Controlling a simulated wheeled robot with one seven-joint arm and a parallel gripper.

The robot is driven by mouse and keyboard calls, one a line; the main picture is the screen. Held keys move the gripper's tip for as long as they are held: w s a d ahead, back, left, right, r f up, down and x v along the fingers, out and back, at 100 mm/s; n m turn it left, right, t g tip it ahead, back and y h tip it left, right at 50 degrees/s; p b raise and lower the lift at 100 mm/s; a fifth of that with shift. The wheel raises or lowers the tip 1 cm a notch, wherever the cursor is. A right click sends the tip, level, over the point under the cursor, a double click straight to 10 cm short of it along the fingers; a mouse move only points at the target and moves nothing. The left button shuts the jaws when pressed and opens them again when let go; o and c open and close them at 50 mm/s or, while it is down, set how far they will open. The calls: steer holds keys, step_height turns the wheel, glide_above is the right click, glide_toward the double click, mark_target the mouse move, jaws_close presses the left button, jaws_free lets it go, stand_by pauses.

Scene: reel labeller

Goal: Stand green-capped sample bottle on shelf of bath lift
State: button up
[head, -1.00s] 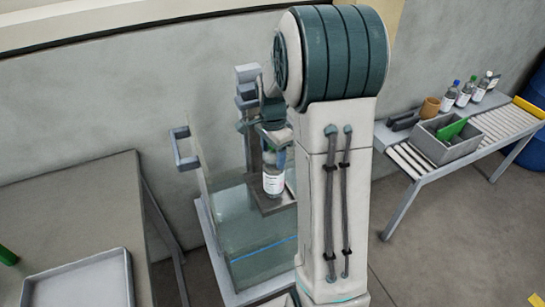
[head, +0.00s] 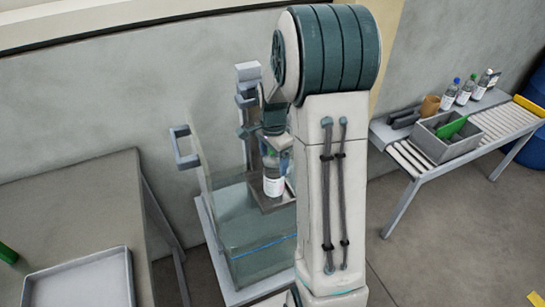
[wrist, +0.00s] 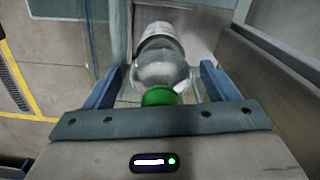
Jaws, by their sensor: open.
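The sample bottle (head: 273,183) is clear with a white label and stands upright on the small grey shelf (head: 264,206) of the bath lift. In the wrist view the bottle (wrist: 162,68) shows its green cap (wrist: 160,96) close to my palm. My gripper (head: 272,153) is over the bottle's top, pointing down. In the wrist view its two blue fingers (wrist: 160,80) are apart, one on each side of the bottle, with gaps visible. The cap is mostly hidden in the head view.
The glass bath (head: 240,240) surrounds the shelf, with the lift column (head: 247,85) behind. A grey table (head: 75,215) with a tray (head: 85,285) is at left. A roller bench (head: 490,125) at right holds several bottles, a grey bin (head: 440,142) and a brown cup (head: 430,106).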

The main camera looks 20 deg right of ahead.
step_height(320, 180, up, 12)
steer(key=shift+f+b, duration=0.25)
steer(key=shift+b, duration=0.15)
steer(key=shift+r, duration=0.3)
steer(key=shift+s+a+r, duration=0.2)
steer(key=s+a+n+t, duration=0.1)
steer(key=s+a+n, duration=0.4)
steer(key=s+n, duration=0.3)
steer(key=s+a+n+t, duration=0.2)
steer(key=s+a+n, duration=0.2)
steer(key=s+n, duration=0.4)
steer(key=s, duration=0.3)
steer(key=shift+s+a+f, duration=0.15)
steer(key=shift+s+a, duration=0.25)
